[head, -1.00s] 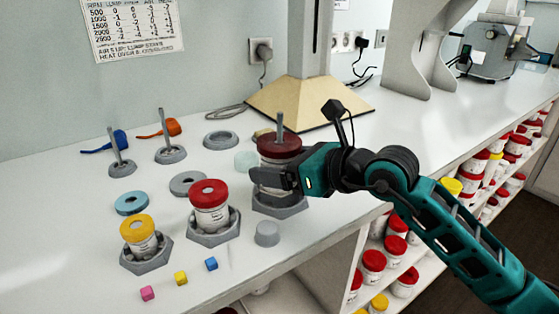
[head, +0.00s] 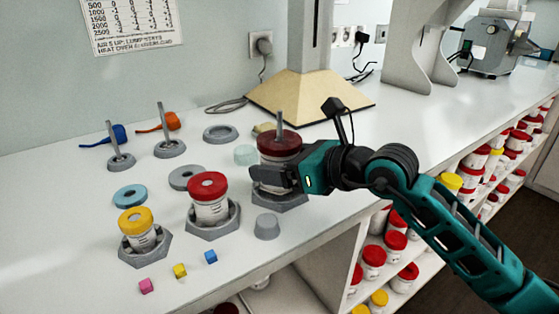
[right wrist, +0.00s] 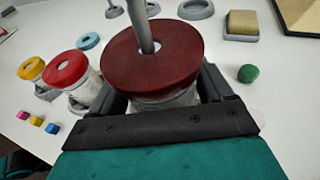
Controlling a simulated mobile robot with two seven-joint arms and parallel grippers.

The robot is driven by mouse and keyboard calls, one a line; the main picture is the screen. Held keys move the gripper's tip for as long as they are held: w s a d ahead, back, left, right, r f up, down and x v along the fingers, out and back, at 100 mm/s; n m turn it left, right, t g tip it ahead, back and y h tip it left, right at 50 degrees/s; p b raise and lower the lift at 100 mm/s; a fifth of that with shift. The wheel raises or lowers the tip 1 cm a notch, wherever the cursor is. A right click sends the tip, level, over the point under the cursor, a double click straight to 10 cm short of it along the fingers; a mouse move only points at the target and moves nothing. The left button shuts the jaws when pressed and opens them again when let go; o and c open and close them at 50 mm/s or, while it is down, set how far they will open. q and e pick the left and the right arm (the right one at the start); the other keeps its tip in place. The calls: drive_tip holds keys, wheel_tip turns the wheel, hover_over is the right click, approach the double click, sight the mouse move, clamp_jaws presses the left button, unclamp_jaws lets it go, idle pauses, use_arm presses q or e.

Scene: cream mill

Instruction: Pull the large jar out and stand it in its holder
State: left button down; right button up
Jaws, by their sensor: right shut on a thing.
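The large jar has a dark red lid (head: 279,145) with a hole, and a grey rod (head: 279,124) stands up through it. In the head view its body is mostly hidden behind my right gripper (head: 270,177). The jar stands upright in a grey hexagonal holder (head: 283,200). In the right wrist view the dark red lid (right wrist: 150,58) fills the middle, and my right gripper's fingers (right wrist: 165,105) are around the jar body just below it, shut on it.
A red-lidded jar (head: 208,188) and a yellow-lidded jar (head: 136,219) stand in holders to the left. A grey stopper (head: 267,226) is in front. Small cubes (head: 180,270) lie near the front edge. A beige machine base (head: 310,97) stands behind. Jar-filled shelves (head: 395,243) are below.

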drive_tip(key=shift+f+b, duration=0.5)
drive_tip(key=shift+f, duration=0.15)
drive_tip(key=o, duration=1.1)
drive_tip(key=shift+f, duration=0.1)
drive_tip(key=shift+r+p+v, duration=0.15)
drive_tip(key=shift+p+v, duration=0.15)
drive_tip(key=shift+v, duration=0.4)
drive_tip(key=shift+r+p+v, duration=0.15)
drive_tip(key=shift+p+v, duration=0.1)
drive_tip(key=shift+v, duration=0.5)
drive_tip(key=shift+r+p+v, duration=0.15)
drive_tip(key=shift+p+v, duration=0.1)
drive_tip(key=shift+v, duration=1.1)
drive_tip(key=shift+r+p+v, duration=0.2)
drive_tip(key=shift+p+v, duration=0.05)
drive_tip(key=shift+v, duration=1.05)
